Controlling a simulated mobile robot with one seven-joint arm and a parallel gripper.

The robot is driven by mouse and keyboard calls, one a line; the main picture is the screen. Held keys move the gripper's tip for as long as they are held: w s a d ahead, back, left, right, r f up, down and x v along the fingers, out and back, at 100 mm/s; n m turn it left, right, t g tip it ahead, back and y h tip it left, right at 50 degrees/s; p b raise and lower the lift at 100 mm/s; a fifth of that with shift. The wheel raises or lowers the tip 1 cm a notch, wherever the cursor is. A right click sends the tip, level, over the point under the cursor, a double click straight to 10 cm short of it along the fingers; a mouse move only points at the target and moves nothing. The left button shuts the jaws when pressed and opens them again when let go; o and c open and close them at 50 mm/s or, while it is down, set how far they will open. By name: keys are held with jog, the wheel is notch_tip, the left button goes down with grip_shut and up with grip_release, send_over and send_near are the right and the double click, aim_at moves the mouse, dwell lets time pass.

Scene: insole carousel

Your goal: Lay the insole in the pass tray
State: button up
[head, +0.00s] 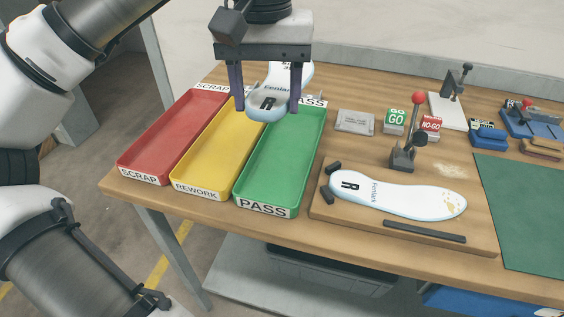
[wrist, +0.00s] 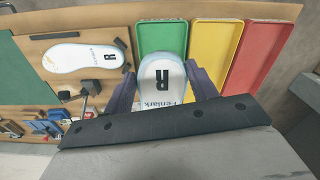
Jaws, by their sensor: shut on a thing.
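My gripper (head: 266,88) is shut on a white insole (head: 266,106) marked R and Fenlark. It holds the insole in the air above the far ends of the yellow and green trays. In the wrist view the held insole (wrist: 163,82) sits between the two purple fingers, its heel end toward the green tray. The green pass tray (head: 268,205) stands on the table and looks empty. It also shows in the wrist view (wrist: 143,36). The part of the insole behind my gripper is partly hidden.
The yellow rework tray (head: 203,190) and red scrap tray (head: 143,176) lie left of the pass tray, both empty. A second insole (head: 405,199) lies on a wooden board with a red-knobbed clamp (head: 410,135) to the right. GO and NO-GO blocks (head: 395,121) stand behind.

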aim_at(271, 200)
notch_tip(271, 200, down, 20)
jog(key=shift+r, duration=0.25)
jog(key=shift+f+b, duration=0.1)
jog(key=shift+b, duration=0.2)
jog(key=o, duration=0.8)
notch_tip(271, 200, up, 12)
jog(key=shift+r, duration=0.15)
jog(key=shift+s, duration=0.1)
